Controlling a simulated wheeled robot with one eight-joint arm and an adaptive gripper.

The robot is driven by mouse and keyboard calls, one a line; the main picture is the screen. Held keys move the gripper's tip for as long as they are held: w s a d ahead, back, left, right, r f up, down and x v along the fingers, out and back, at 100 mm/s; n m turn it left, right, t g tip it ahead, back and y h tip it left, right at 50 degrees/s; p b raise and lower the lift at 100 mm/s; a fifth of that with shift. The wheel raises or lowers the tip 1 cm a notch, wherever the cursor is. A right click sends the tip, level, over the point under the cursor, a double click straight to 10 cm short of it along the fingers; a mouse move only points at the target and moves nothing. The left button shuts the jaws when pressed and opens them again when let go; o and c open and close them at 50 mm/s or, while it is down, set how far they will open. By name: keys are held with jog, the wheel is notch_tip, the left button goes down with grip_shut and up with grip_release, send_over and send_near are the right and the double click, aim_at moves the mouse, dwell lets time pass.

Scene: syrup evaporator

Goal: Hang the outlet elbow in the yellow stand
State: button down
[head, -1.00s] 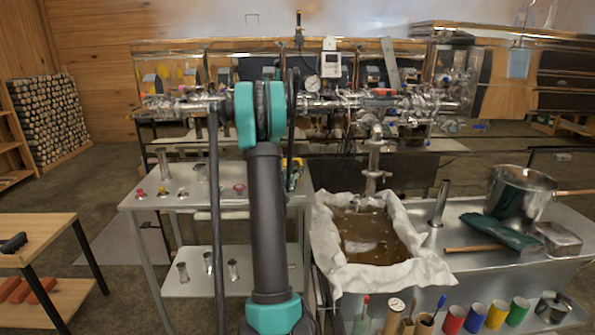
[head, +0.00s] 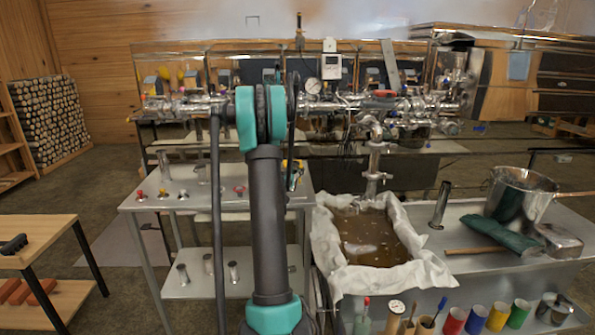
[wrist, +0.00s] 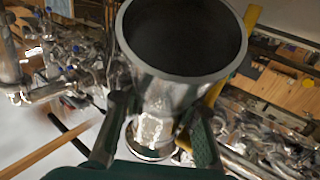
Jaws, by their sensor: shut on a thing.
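In the wrist view my gripper (wrist: 160,130) is shut on a shiny metal pipe piece (wrist: 165,88), which looks like the outlet elbow. Its wide round open end faces the camera, with a dark inside. One finger lies on each side of its narrower part. A yellow bar (wrist: 252,16), likely part of the yellow stand, shows behind the piece on the right. The piece hides part of it, and I cannot tell if they touch. In the head view my arm hides the gripper and the piece. A small yellow part (head: 297,173) shows just right of my arm.
A metal cart (head: 140,200) with small valves stands behind my arm. To the right is a cloth-lined pan of brown liquid (head: 372,237) below a vertical pipe (head: 374,165). A steel pot (head: 520,195) and green cloth (head: 497,232) lie farther right. Pipework runs across the back.

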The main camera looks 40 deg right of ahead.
jog(key=shift+w+d, duration=0.1)
jog(key=shift+w, duration=0.1)
jog(key=shift+w+d, duration=0.2)
jog(key=shift+w, duration=0.1)
jog(key=shift+w+d, duration=0.2)
jog(key=shift+w, duration=0.15)
jog(key=shift+w+d+f, duration=0.2)
jog(key=shift+d, duration=0.15)
dwell(0.8)
jog(key=c, duration=1)
grip_release()
jog(key=v, duration=1.2)
